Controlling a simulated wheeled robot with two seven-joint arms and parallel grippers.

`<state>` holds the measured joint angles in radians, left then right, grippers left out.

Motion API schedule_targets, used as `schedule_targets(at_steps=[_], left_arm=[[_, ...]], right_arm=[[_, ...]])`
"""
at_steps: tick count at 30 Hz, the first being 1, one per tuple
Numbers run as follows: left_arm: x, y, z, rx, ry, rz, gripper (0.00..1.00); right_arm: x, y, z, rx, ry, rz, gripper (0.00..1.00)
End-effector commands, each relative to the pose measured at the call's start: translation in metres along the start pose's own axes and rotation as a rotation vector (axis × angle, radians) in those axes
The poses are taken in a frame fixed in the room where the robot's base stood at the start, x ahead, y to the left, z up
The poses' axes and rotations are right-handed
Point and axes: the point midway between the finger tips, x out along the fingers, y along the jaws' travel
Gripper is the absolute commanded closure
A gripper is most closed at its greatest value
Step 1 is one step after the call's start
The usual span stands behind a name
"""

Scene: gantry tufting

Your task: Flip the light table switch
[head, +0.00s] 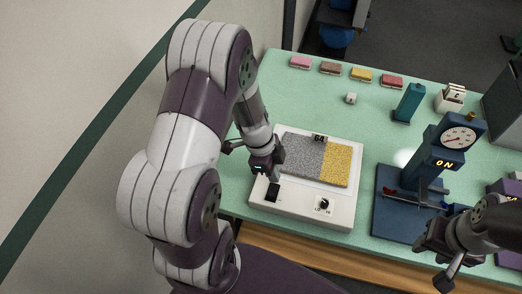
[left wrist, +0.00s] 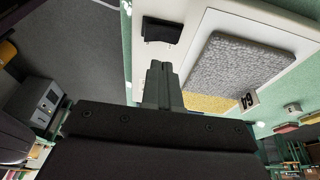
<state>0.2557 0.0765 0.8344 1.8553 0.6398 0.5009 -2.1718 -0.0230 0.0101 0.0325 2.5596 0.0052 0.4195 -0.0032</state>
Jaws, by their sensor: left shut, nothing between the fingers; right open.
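The light table (head: 343,212) is a white box on the green table, with a grey and a yellow textured sample on its top and a tag reading 64. Its black rocker switch (head: 272,192) is at the front left of the top; it also shows in the left wrist view (left wrist: 162,30). My left gripper (head: 274,177) is shut and empty, with its fingertips just behind the switch; whether they touch is unclear. In the left wrist view the closed fingertips (left wrist: 160,68) point toward the switch. My right gripper (head: 440,262) is open at the lower right, away from the light table.
A black knob (head: 324,204) is at the light table's front right. A blue gauge stand (head: 409,190) with a lit ON sign stands to the right. Several coloured blocks (head: 361,73) line the back edge. Green table surface (head: 300,100) is free behind the light table.

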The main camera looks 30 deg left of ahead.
Motion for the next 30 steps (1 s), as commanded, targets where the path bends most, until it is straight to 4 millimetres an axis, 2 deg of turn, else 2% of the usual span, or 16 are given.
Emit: schedule_targets(at_steps=[6, 12, 18, 30], left_arm=[[-0.049, -0.008, 0.003, -0.001, -0.001, -0.008, 1.00], [-0.080, -0.012, 0.003, -0.001, -0.001, -0.005, 1.00], [-0.090, -0.012, 0.003, -0.003, -0.002, -0.003, 1.00], [-0.090, -0.012, 0.003, -0.003, -0.001, -0.002, 1.00]], right_arm=[[0.012, 0.000, 0.002, 0.000, -0.002, 0.000, 0.57], [0.016, 0.000, 0.002, 0.000, -0.002, 0.000, 0.57], [0.017, 0.000, 0.002, 0.000, -0.002, 0.000, 0.57], [0.016, 0.000, 0.002, 0.000, -0.002, 0.000, 0.57]])
